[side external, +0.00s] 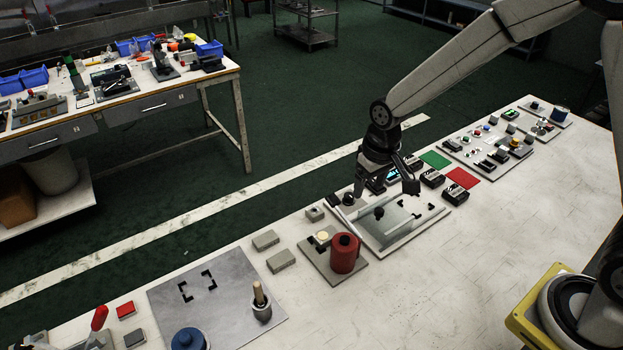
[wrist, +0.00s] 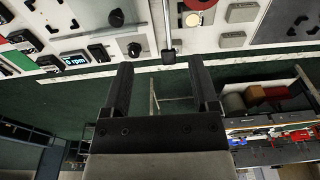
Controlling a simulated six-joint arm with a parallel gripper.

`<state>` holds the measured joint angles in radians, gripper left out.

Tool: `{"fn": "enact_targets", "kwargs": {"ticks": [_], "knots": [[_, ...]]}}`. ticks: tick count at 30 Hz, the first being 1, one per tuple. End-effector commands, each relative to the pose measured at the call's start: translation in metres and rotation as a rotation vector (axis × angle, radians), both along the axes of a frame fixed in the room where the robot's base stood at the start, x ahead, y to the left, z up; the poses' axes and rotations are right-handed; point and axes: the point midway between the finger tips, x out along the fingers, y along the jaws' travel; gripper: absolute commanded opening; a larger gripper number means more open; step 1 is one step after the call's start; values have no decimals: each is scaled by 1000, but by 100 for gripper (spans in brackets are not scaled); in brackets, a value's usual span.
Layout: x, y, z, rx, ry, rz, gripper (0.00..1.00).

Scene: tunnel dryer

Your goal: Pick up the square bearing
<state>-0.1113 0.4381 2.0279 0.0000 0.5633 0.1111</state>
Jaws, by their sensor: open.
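A small grey square block (side external: 314,214), which looks like the square bearing, sits on the white table near its aisle-side edge. My gripper (side external: 385,189) is open and held above the framed pale panel, to the right of the block in the side view. Fine details of the block are too small to tell.
A silver bar (wrist: 163,22) with a dark end lies close beside the block. The framed panel (side external: 387,243), a red cylinder (side external: 345,253) on a grey plate, and two larger grey blocks (side external: 265,240) (side external: 281,261) are nearby. Clear table lies in front.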

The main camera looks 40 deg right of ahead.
Motion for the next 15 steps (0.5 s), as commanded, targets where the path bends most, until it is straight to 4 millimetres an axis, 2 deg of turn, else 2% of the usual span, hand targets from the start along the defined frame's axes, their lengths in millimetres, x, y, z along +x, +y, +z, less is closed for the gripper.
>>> {"fn": "enact_targets", "kwargs": {"ticks": [3,9,15], "knots": [[25,14,-14,-1,28,2,76],[59,38,-38,-5,71,2,76],[81,57,-58,-10,101,1,76]]}}
